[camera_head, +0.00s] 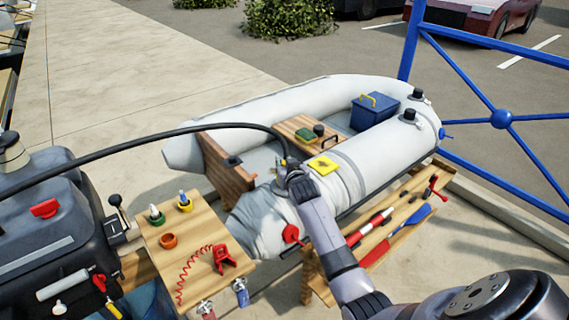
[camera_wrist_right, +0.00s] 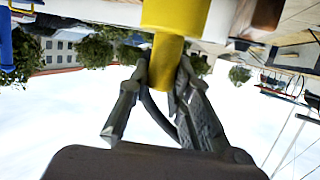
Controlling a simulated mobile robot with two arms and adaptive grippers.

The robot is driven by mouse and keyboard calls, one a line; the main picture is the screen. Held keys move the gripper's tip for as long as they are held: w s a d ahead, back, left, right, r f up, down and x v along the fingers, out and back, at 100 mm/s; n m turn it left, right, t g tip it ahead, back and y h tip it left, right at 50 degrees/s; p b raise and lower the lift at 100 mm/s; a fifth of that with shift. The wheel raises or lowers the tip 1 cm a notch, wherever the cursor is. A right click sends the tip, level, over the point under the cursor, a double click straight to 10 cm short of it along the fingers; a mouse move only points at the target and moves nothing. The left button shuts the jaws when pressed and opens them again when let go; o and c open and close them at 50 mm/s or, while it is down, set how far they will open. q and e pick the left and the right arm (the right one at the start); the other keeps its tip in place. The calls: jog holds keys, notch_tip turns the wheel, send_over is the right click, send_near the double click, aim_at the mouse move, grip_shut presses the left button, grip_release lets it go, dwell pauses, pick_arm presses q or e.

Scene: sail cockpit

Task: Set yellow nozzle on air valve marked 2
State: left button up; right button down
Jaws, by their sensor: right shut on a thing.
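My right gripper (camera_head: 287,168) is shut on the yellow nozzle, which shows large between the fingers in the right wrist view (camera_wrist_right: 168,60). In the head view only a small bit of yellow shows at the end of a black hose (camera_head: 180,128). The gripper is above the near tube of the grey inflatable boat (camera_head: 360,165), close to its wooden transom. A yellow square (camera_head: 322,165) with a dark mark lies on that tube, just right of the gripper. Black caps (camera_head: 409,115) stand farther along the tube. No number 2 is readable. My left gripper is not in view.
A small wooden table (camera_head: 200,235) at the left holds small pots and a red coiled cord. A wooden bench (camera_head: 395,215) with tools runs along the boat's near side. A blue box (camera_head: 374,112) sits in the boat. A blue railing (camera_head: 503,118) stands at the right.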

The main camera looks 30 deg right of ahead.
jog(key=shift+f+b, duration=0.3)
jog(key=shift+f, duration=0.2)
jog(key=c, duration=1.7)
grip_release()
jog(key=shift+s+a+r+p, duration=0.25)
jog(key=shift+s+r+p, duration=0.25)
jog(key=shift+p, duration=0.45)
jog(key=p+v, duration=0.2)
jog(key=v, duration=0.1)
jog(key=p+v, duration=0.6)
jog(key=shift+s+f, duration=0.15)
jog(key=shift+s, duration=0.25)
